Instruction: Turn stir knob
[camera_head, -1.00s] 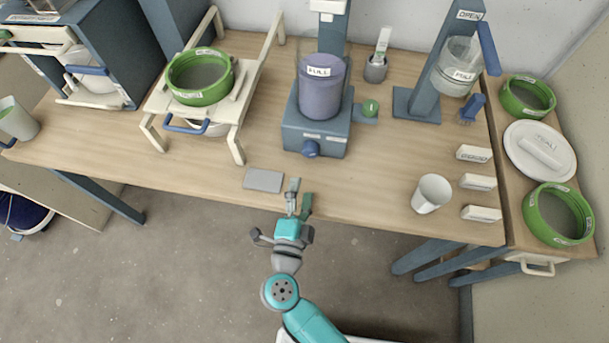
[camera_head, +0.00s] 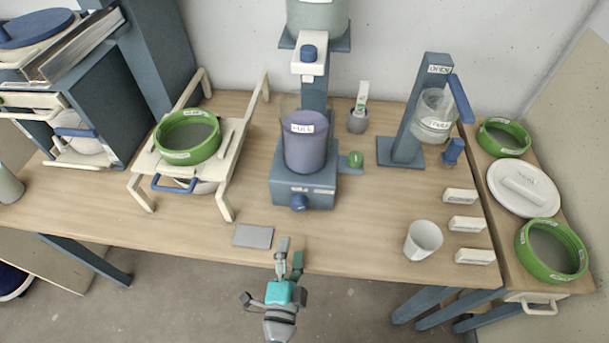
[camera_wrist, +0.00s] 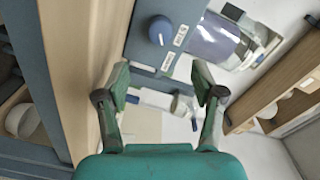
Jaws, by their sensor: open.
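The stir knob is a round blue knob (camera_head: 299,202) on the front of a blue-grey mixer base (camera_head: 318,191). It also shows in the wrist view (camera_wrist: 161,31), above and between my fingers. A container of purple-grey glaze (camera_head: 305,150) with a white label stands on the base. My gripper (camera_head: 289,258) is at the table's front edge, below the knob in the head view. In the wrist view its two fingers (camera_wrist: 160,85) are spread apart with nothing between them. The gripper is apart from the knob.
A grey pad (camera_head: 253,236) lies near the front edge, left of my gripper. A white cup (camera_head: 422,240) and white labelled blocks (camera_head: 467,224) are at right. A white rack (camera_head: 225,190) with a green ring (camera_head: 187,137) stands at left. The wood before the mixer is clear.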

